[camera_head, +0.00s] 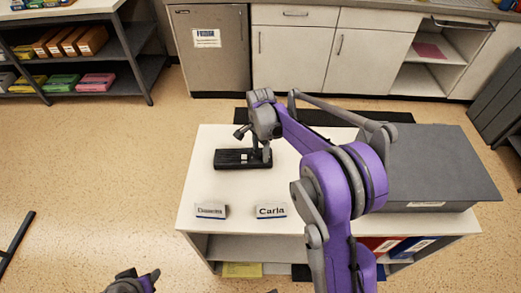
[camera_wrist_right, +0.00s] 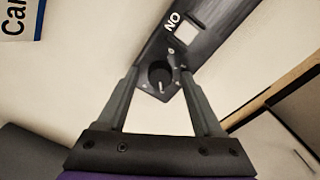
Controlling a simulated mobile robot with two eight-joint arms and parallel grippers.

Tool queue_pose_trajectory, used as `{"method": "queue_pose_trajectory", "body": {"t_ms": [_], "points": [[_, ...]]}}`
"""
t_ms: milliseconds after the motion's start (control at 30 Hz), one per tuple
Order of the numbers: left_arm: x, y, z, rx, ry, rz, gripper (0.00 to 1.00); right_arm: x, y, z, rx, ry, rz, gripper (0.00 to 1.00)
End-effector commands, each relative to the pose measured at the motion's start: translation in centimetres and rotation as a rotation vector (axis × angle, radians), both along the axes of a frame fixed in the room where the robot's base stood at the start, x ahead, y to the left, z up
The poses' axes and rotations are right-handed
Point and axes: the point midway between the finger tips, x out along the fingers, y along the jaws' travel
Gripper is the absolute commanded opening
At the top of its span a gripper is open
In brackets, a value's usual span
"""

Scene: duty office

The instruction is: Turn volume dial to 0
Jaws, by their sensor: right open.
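A long black device (camera_head: 230,160) lies on the white cabinet top. In the right wrist view it crosses the upper part as a dark panel (camera_wrist_right: 205,40) with a white square and the letters "NO". A round black dial (camera_wrist_right: 160,76) with a light pointer mark sits near its end. My right gripper (camera_head: 255,146) is over the device's right end. In the wrist view its open fingers (camera_wrist_right: 160,72) stand on either side of the dial, with gaps visible; contact cannot be told. My left gripper (camera_head: 142,281) shows only partly at the bottom edge, away from the cabinet.
Two name signs, one reading "Carla" (camera_head: 271,211) and another (camera_head: 211,210), stand at the cabinet's front edge. A large grey box (camera_head: 430,165) occupies the right side. The white top (camera_head: 200,185) is bare around the device. A shelf unit (camera_head: 130,45) stands back left.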

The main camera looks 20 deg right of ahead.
Motion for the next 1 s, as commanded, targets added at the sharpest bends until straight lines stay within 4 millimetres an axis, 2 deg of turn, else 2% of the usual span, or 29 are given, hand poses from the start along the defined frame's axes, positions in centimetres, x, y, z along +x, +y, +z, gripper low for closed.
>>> {"method": "queue_pose_trajectory", "body": {"t_ms": [33, 300, 400, 767, 1000], "points": [[0.00, 0.00, 0.00, 0.000, 0.000, 0.000, 0.50, 0.00, 0.00, 0.01, 0.000, 0.000, 0.000, 0.63], [0.00, 0.00, 0.00, 0.000, 0.000, 0.000, 0.50, 0.00, -0.01, 0.03, 0.000, 0.000, 0.000, 0.14], [0.00, 0.00, 0.00, 0.000, 0.000, 0.000, 0.50, 0.00, -0.01, 0.04, 0.000, 0.000, 0.000, 0.00], [-0.01, 0.00, -0.09, 0.000, 0.000, 0.000, 0.50, 0.00, -0.01, 0.03, 0.000, 0.000, 0.032, 0.00], [-0.07, 0.00, -0.40, 0.000, 0.001, 0.000, 0.50, 0.00, -0.02, 0.01, 0.000, 0.000, 0.161, 0.00]]}}
